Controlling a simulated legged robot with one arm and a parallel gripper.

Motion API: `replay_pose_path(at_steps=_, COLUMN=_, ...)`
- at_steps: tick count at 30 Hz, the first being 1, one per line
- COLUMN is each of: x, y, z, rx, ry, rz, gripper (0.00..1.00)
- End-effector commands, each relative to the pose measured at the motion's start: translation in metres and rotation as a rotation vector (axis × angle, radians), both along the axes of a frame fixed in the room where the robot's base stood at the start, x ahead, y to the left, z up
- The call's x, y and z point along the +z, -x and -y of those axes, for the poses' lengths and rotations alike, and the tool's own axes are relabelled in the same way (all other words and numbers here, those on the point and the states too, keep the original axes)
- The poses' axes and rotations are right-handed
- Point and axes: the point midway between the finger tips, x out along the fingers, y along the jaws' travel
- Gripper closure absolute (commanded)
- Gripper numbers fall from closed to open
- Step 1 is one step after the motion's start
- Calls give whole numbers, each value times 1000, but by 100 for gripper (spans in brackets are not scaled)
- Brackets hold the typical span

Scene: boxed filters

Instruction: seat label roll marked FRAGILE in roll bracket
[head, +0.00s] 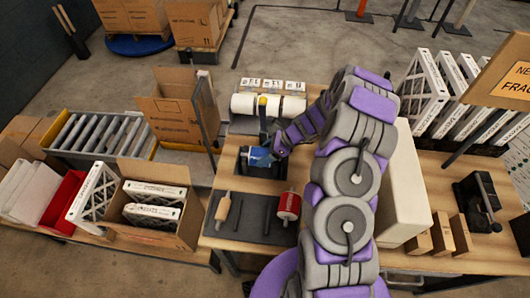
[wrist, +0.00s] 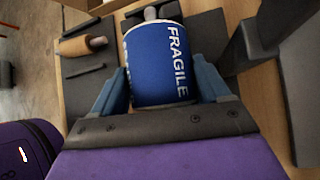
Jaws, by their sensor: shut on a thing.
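The label roll (wrist: 150,65) is blue with white lettering reading FRAGILE. My gripper (wrist: 162,85) is shut on it, one finger on each side. A pale core end shows at the roll's far end. In the head view the blue roll (head: 257,158) is low over a dark base (head: 262,174) at the bench's middle, beside my gripper (head: 268,152).
White rolls (head: 242,104) sit at the bench's back under small label cards. A large pale block (head: 403,190) stands right of my arm. An open carton (head: 157,225) stands at left.

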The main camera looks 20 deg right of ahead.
Motion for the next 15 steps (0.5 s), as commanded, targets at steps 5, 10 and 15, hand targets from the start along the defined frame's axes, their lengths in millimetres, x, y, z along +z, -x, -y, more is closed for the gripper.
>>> replay_pose_path(at_steps=5, x=-4, y=0, z=0, rx=0, ry=0, rz=0, gripper=88)
replay_pose_path(at_steps=10, x=-8, y=0, z=0, rx=1, ry=0, rz=0, gripper=88)
replay_pose_path(at_steps=15, x=-12, y=0, z=0, rx=1, ry=0, rz=0, gripper=88)
